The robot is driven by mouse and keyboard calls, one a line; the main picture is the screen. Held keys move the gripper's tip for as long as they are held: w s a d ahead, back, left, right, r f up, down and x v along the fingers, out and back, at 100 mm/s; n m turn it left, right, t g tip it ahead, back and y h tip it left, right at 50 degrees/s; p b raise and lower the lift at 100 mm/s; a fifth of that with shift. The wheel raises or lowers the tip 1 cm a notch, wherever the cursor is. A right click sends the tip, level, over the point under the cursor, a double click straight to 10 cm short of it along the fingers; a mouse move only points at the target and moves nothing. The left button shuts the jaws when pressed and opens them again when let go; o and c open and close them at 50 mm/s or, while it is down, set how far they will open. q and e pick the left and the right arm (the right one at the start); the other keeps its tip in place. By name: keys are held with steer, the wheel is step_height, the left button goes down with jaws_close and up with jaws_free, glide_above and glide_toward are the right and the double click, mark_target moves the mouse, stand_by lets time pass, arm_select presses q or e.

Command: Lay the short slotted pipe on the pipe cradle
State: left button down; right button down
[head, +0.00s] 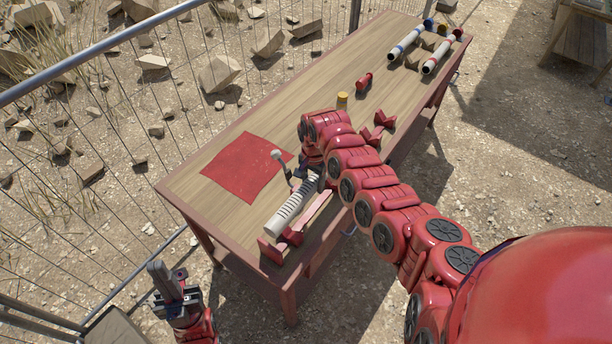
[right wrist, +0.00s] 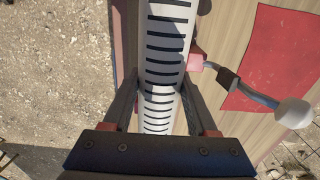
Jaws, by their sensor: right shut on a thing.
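The short slotted pipe (head: 292,208) is pale with dark slots and lies lengthwise near the table's near edge. My right gripper (head: 312,180) is shut on it near its far part. In the right wrist view the pipe (right wrist: 166,45) runs between the two fingers (right wrist: 162,88). The pipe cradle (head: 318,207) has a pinkish rail and red end pieces, just right of the pipe; my right arm hides part of it. Whether pipe and cradle touch, I cannot tell. My left gripper (head: 172,284) is off the table at lower left, its jaw opening unclear.
A red mat (head: 247,168) lies left of the pipe. A bent lever with a pale round end (head: 277,155) stands beside the pipe. Red pieces (head: 378,128), a yellow-topped item (head: 342,99) and a red cylinder (head: 365,80) stand farther back. Two pipes (head: 408,42) lie at the far end.

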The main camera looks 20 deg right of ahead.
steer(key=shift+w+d+f+b, duration=0.1)
steer(key=shift+d+f+b, duration=0.15)
steer(key=shift+f+b, duration=0.4)
step_height(320, 180, down, 7)
steer(key=b, duration=0.6)
steer(key=shift+f, duration=0.35)
steer(key=shift+r, duration=0.1)
steer(key=shift+a+p, duration=0.2)
steer(key=shift+p, duration=0.1)
steer(key=shift+f+b, duration=0.35)
steer(key=shift+f, duration=0.15)
